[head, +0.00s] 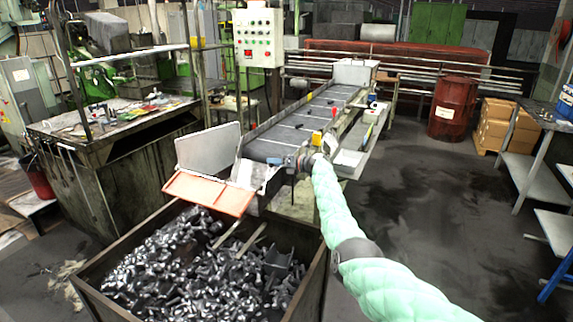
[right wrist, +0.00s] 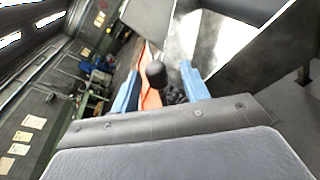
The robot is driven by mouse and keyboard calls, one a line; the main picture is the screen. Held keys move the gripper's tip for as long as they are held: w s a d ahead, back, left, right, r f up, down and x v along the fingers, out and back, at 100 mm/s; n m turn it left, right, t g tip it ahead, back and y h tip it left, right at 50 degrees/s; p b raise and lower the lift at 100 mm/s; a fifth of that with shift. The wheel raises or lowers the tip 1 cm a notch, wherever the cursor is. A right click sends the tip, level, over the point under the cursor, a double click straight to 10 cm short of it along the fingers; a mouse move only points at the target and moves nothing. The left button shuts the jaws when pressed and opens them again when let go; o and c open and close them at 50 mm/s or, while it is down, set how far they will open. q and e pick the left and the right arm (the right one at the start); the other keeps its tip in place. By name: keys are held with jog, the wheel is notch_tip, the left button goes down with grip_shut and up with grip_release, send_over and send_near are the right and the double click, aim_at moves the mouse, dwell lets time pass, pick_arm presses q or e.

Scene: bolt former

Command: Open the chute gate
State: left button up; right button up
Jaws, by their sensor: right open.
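My left gripper is not in view.
A metal bin (head: 108,299) full of bolts stands below the chute. A conveyor (head: 310,117) runs back from it. A control box (head: 258,38) stands behind. A workbench (head: 115,141) is at left. Open floor (head: 420,195) lies right, with a red drum (head: 453,108) beyond.

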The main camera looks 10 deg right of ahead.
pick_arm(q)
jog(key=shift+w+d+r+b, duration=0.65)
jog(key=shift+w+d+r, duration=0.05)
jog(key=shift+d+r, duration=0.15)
pick_arm(e)
jog(key=shift+v, duration=2.7)
